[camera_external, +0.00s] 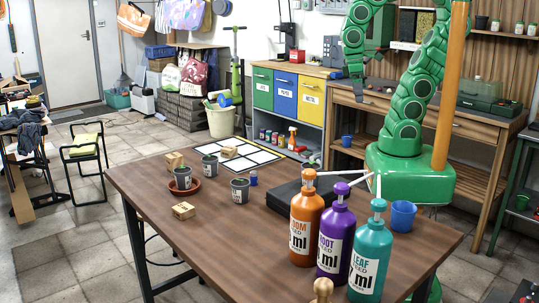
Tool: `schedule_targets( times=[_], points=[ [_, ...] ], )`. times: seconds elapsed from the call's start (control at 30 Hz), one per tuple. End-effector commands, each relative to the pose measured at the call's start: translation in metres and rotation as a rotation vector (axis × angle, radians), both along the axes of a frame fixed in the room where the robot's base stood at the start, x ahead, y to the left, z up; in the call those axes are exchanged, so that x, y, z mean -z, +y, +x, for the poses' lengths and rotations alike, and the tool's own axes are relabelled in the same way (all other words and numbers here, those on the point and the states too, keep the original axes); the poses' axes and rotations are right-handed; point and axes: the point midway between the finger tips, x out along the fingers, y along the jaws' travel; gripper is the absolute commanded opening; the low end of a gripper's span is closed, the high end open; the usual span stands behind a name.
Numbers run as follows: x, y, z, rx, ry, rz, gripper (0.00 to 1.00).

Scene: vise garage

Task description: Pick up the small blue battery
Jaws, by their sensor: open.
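A small blue battery (253,178) stands upright on the brown table (150,190), just right of the small grey pots. My gripper (357,92) is open and hangs from my green arm, at the upper right of the picture. It appears high above the table and well apart from the battery. Its fingertips are small and dark here, and nothing shows between them.
Grey pots (240,190), wooden blocks (184,210) and a white grid board (250,158) lie around the battery. A black case (288,196), large orange (304,230), purple (335,240) and teal (370,255) bottles and a blue cup (403,215) stand to the right.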

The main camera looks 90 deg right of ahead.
Motion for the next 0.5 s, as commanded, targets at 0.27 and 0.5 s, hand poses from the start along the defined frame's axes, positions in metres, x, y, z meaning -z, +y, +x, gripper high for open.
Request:
schedule_targets(
  times=[0.27,0.5],
  points=[
    [-0.0043,-0.0021,-0.0079,-0.082,-0.015,0.024,0.95],
    [-0.0042,-0.0020,-0.0078,-0.081,-0.014,0.024,0.61]
  ],
)
